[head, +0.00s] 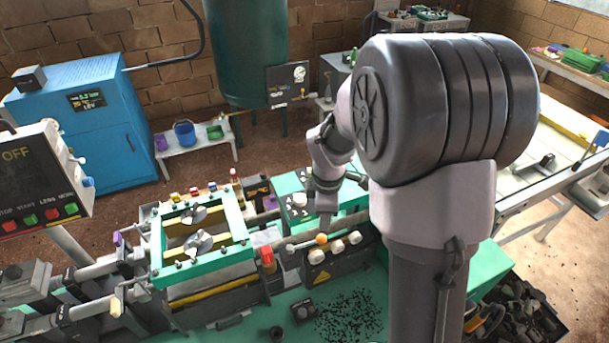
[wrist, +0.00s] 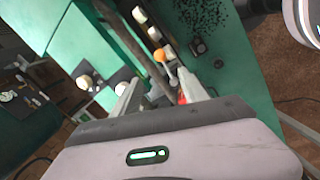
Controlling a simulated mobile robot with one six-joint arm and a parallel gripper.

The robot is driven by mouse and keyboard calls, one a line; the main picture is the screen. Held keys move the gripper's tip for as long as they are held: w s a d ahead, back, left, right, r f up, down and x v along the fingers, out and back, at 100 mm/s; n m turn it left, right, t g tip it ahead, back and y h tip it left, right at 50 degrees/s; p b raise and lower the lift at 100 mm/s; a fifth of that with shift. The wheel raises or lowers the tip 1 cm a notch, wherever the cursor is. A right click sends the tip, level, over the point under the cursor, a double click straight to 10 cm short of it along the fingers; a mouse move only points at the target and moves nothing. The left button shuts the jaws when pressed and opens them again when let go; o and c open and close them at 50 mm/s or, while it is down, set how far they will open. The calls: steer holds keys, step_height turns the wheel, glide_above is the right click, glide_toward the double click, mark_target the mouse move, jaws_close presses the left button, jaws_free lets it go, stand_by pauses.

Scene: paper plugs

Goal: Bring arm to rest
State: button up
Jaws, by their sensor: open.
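My arm reaches across the head view, and its forearm hangs down over the green machine bench. My gripper (head: 325,222) is just above a dark control box (head: 335,262) with one orange knob (head: 321,239) and white knobs (head: 337,246). In the wrist view my gripper (wrist: 162,92) has its two fingers spread, with nothing visibly held between them. The orange knob (wrist: 160,55) shows just beyond the fingertips; I cannot tell if they touch anything. A grey lever lies across that area.
A green-framed press (head: 205,235) with clamps stands left of the box. Black plugs (head: 350,315) lie scattered on the bench (head: 290,300) in front. A screen panel (head: 40,180) is at far left, a blue cabinet (head: 80,125) behind. A white table (head: 530,155) is at right.

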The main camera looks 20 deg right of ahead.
steer(key=shift+a, duration=0.1)
steer(key=s+a+f+m+t+y+b, duration=0.1)
steer(key=s+a+f+m+b, duration=0.1)
steer(key=s+a+m+b, duration=0.2)
steer(key=s+a+f+m+t+y+b, duration=0.1)
steer(key=s+a+f+m+b, duration=0.2)
steer(key=s+m+b, duration=0.5)
steer(key=s+a+f+m+t+b, duration=0.1)
steer(key=s+a+m+b, duration=0.4)
steer(key=b, duration=0.8)
steer(key=s+f+m, duration=0.1)
steer(key=s, duration=0.2)
steer(key=shift+s+a+f+t+y, duration=0.35)
steer(key=shift+a+t+y, duration=0.05)
